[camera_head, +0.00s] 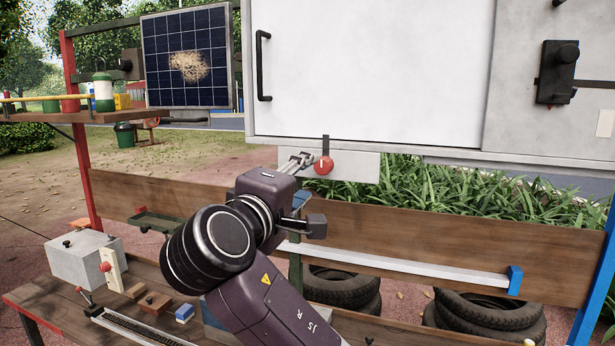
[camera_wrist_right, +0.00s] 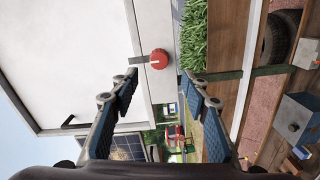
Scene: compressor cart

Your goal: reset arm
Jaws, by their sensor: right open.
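My right gripper (camera_head: 300,162) reaches up in front of the cart, just left of a red round knob (camera_head: 323,166) mounted below the white cabinet door. My dark purple right arm hides much of its wrist side. In the right wrist view, the two blue-padded fingers of my right gripper (camera_wrist_right: 160,76) stand wide apart with nothing between them. The red knob (camera_wrist_right: 159,58) shows beyond the fingertips, and I cannot tell the exact gap. My left gripper is not in view.
The white cabinet (camera_head: 370,70) with a black handle (camera_head: 263,66) fills the upper middle. A solar panel (camera_head: 188,58) stands at left. A grey box (camera_head: 84,256) and small blocks sit on the lower wooden bench. Tires (camera_head: 490,312) lie below the wooden rail (camera_head: 430,240).

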